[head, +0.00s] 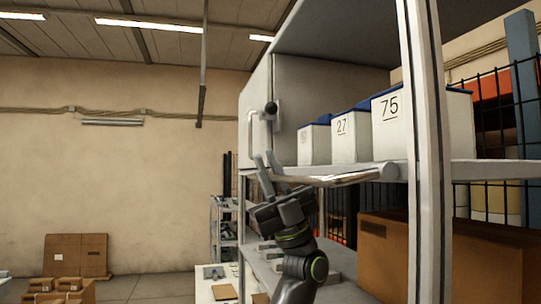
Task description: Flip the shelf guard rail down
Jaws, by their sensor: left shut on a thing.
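The shelf guard rail (345,181) is a pale bar along the front edge of the upper shelf, roughly level. Its right end meets a round grey fitting (389,172) near the white post. My left gripper (266,163) comes up from below at the rail's left end, with its two grey fingers pointing up. It is shut on the rail, near that end; the exact contact is partly hidden by the fingers. My right gripper is not in view.
White numbered bins (392,128) with blue tops stand behind the rail. A black knob (270,108) and white handle (252,132) are on the left side panel. A white post (425,150) stands at right. A cardboard box (440,250) sits on the lower shelf.

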